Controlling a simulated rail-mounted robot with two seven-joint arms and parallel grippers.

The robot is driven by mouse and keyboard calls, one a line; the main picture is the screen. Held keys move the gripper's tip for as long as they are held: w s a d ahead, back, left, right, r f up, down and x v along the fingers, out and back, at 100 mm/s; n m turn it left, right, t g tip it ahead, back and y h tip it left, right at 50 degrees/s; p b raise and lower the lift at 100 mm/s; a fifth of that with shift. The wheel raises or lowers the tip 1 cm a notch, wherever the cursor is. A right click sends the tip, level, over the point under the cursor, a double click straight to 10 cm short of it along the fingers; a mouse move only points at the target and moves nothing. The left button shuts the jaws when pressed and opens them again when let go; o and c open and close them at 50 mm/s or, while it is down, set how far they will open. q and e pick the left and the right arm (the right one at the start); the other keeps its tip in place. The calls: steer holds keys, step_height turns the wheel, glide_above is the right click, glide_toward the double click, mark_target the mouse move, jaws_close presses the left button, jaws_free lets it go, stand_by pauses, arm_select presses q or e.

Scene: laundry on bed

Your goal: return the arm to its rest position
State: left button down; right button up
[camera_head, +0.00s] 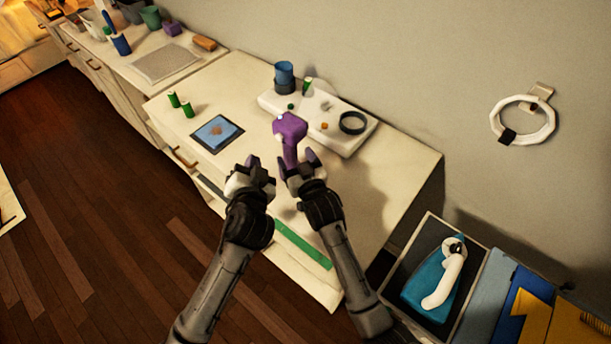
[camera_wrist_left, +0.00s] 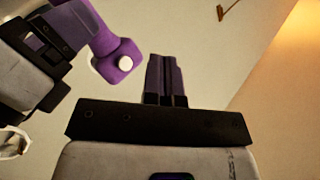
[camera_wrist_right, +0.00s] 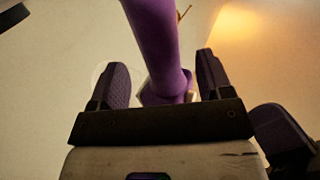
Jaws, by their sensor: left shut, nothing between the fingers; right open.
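My left gripper (camera_head: 253,168) is over the front part of the cabinet top, beside my right gripper. Its fingers are shut together and empty in the left wrist view (camera_wrist_left: 165,78). My right gripper (camera_head: 298,168) is open. A purple object (camera_head: 290,127) with a wide head and a narrow shaft stands at its fingers. In the right wrist view the purple shaft (camera_wrist_right: 155,45) passes between the spread fingers (camera_wrist_right: 160,85), with a visible gap on each side. The left wrist view also shows the purple object (camera_wrist_left: 117,60), with a white round spot, near my right gripper (camera_wrist_left: 35,60).
The cabinet top (camera_head: 375,195) holds a white board (camera_head: 345,140) with a dark ring (camera_head: 353,122), a blue cup (camera_head: 284,77), a blue pad (camera_head: 217,132) and green cylinders (camera_head: 187,107). A wall ring (camera_head: 523,120) hangs right. An open box (camera_head: 400,265) is lower right. Floor (camera_head: 90,220) is clear at left.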

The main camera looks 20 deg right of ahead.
arm_select(q)
steer(key=s+a+n+g+y+p, duration=0.4)
steer(key=s+a+n+g+p, duration=0.25)
steer(key=s+a+p, duration=0.95)
steer(key=s+a+r+n+g+p, duration=0.1)
steer(key=s+a+r+p, duration=0.1)
steer(key=s, duration=0.5)
steer(key=s+a+r+g+p, duration=0.2)
steer(key=s+a+p, duration=0.3)
steer(key=s+a, duration=0.1)
steer(key=s+a+r+n+g+y+p, duration=0.1)
steer(key=s+a+r+g+p, duration=0.1)
steer(key=s+a, duration=0.3)
steer(key=s+p, duration=0.1)
steer(key=s, duration=0.3)
steer(key=shift+n, duration=0.35)
arm_select(e)
steer(key=s+d+r+g, duration=0.1)
steer(key=s+r+g, duration=0.3)
steer(key=s, duration=0.9)
steer(key=s+d+r+n+g, duration=0.1)
steer(key=s+r+g, duration=0.3)
steer(key=s, duration=0.9)
steer(key=s+d+r+n+g, duration=0.1)
steer(key=s+r+g, duration=0.4)
steer(key=s, duration=0.9)
steer(key=shift+g+y, duration=0.3)
steer(key=shift+g, duration=0.4)
